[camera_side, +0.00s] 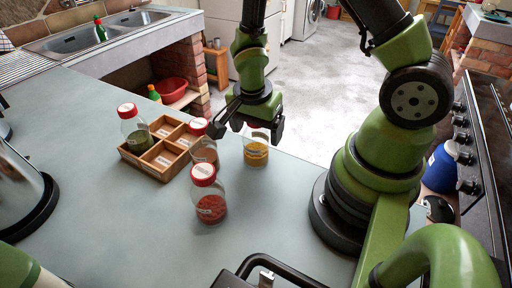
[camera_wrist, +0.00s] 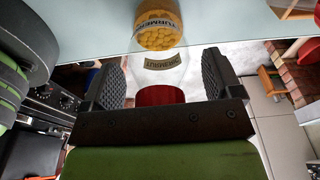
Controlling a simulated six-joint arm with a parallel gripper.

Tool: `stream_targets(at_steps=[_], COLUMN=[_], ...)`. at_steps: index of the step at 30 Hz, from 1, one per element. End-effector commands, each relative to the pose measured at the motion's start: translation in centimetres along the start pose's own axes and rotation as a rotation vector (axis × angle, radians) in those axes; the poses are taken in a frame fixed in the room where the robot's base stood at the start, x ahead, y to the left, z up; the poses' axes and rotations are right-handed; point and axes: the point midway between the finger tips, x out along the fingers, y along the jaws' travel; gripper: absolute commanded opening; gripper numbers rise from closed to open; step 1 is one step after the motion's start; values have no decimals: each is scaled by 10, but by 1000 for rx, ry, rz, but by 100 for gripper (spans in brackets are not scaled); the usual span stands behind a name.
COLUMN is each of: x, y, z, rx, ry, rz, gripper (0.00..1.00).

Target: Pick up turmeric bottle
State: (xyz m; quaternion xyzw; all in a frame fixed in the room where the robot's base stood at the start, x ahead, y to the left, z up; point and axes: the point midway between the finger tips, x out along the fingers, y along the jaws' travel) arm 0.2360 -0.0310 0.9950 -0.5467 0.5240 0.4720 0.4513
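The turmeric bottle (camera_side: 256,153) is a clear jar with yellow contents, standing upright near the counter's far edge in the side view. In the wrist view the bottle (camera_wrist: 158,32) shows its TURMERIC label, with its red lid (camera_wrist: 160,95) close to my gripper's palm. My gripper (camera_side: 247,128) is over the bottle's top in the side view. In the wrist view the two dark fingers of my gripper (camera_wrist: 163,82) are spread on either side of the bottle's upper part, with a gap on each side.
A wooden divided box (camera_side: 150,166) holds a jar with green contents (camera_side: 136,130). A red-lidded jar (camera_side: 204,150) stands by the box's right end, and a jar with red contents (camera_side: 210,205) stands in front. The counter (camera_side: 120,230) is clear at front left.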

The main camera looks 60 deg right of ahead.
Motion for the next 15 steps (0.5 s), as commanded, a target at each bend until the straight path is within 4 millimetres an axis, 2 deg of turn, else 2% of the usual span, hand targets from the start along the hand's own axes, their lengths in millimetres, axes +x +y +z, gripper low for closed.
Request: stream_targets(at_steps=[1, 7, 8, 15], x=[0, 0, 0, -1], y=[0, 0, 0, 0], z=[0, 0, 0, 0], rx=[0, 0, 0, 0], ry=[0, 1, 1, 1], rz=[0, 0, 0, 0], gripper=[72, 26, 23, 23])
